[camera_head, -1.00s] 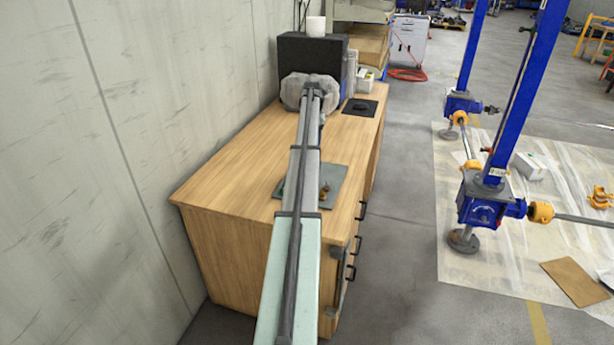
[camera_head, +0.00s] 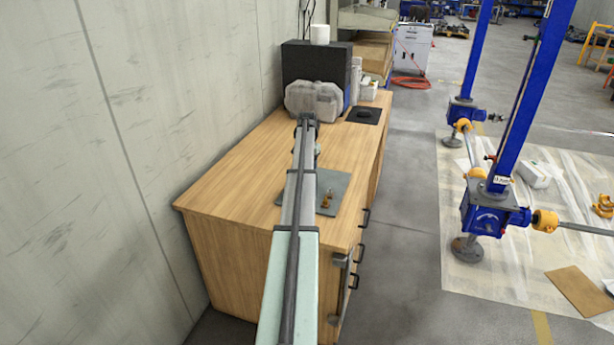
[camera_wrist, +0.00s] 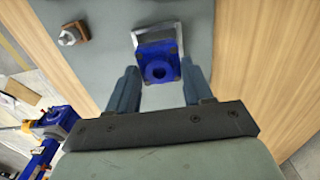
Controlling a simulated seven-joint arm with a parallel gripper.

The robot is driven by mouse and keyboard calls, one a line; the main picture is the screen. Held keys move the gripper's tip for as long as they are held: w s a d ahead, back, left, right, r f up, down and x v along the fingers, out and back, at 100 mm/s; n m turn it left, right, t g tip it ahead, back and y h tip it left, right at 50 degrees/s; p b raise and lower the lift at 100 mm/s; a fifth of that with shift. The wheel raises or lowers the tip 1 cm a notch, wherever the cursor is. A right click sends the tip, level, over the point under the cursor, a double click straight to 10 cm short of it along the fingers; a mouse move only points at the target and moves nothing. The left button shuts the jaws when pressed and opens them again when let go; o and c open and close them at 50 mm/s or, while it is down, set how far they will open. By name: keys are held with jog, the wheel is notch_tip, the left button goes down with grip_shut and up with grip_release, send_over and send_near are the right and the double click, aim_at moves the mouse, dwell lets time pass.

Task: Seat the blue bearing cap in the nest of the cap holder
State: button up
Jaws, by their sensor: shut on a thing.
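The blue bearing cap (camera_wrist: 159,70), a squarish block with a round dark bore, sits between the fingertips of my gripper (camera_wrist: 160,74) in the wrist view. My gripper is shut on it. A light grey square frame, which looks like the cap holder (camera_wrist: 158,28), lies just beyond the cap on a grey mat (camera_wrist: 110,65). The cap overlaps the frame's near side in this view. I cannot tell whether the cap touches it or hangs above it. In the head view my arm hides the gripper, cap and holder.
A brown block with a metal knob (camera_wrist: 74,33) stands on the mat at upper left of the wrist view. The mat (camera_head: 338,182) lies on a wooden cabinet (camera_head: 240,180) against a wall. A black box (camera_head: 318,65) stands at its back. Blue screw jacks (camera_head: 492,212) stand right.

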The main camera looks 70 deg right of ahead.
jog(key=shift+f, duration=1.75)
jog(key=shift+f, duration=0.1)
jog(key=o, duration=1.3)
jog(key=shift+o, duration=0.2)
notch_tip(320, 180, up, 12)
